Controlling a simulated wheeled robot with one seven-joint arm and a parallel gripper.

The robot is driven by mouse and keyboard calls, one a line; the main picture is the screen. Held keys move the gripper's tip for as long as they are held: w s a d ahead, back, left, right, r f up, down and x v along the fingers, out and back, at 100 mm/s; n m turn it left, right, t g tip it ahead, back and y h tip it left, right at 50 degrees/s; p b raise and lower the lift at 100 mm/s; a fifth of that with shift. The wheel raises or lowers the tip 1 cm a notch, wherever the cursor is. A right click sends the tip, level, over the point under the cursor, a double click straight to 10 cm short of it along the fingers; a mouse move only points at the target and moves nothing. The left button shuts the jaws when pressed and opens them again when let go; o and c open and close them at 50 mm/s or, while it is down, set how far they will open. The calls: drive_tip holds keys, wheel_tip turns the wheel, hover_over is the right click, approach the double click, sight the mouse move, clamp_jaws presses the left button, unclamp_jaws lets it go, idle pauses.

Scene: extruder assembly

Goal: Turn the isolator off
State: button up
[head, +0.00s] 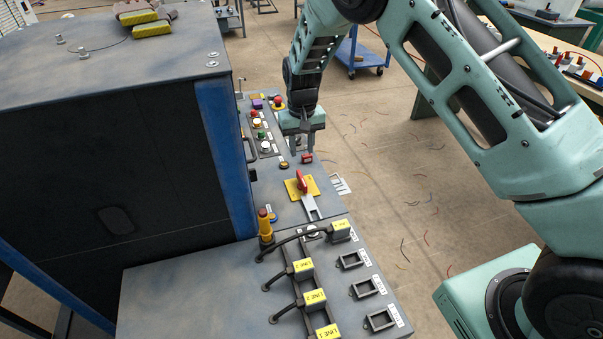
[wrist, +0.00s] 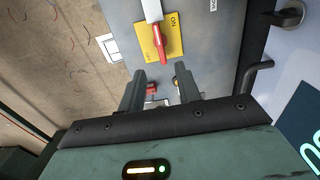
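The isolator has a red handle (head: 301,181) on a yellow plate (head: 311,185) on the grey panel. A light grey bar (head: 312,208) extends from the handle's near end. In the wrist view the red handle (wrist: 161,45) lies roughly lengthwise on the yellow plate (wrist: 146,42), with "ON" at its right and a partly legible label at lower left. My gripper (head: 303,152) is over the panel, just beyond the isolator. In the wrist view my gripper (wrist: 160,76) is open, its two fingers apart and clear of the handle.
A small red part (head: 307,158) sits on the panel near my fingertips. Several buttons (head: 262,135) lie beyond, left. An amber-and-red post (head: 265,224) and yellow-tagged cable plugs (head: 302,267) stand on the near side. A tall dark cabinet (head: 120,150) borders the left.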

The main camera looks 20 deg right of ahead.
sight(302, 178)
wheel_tip(302, 178, down, 11)
drive_tip(key=shift+p, duration=0.55)
clamp_jaws()
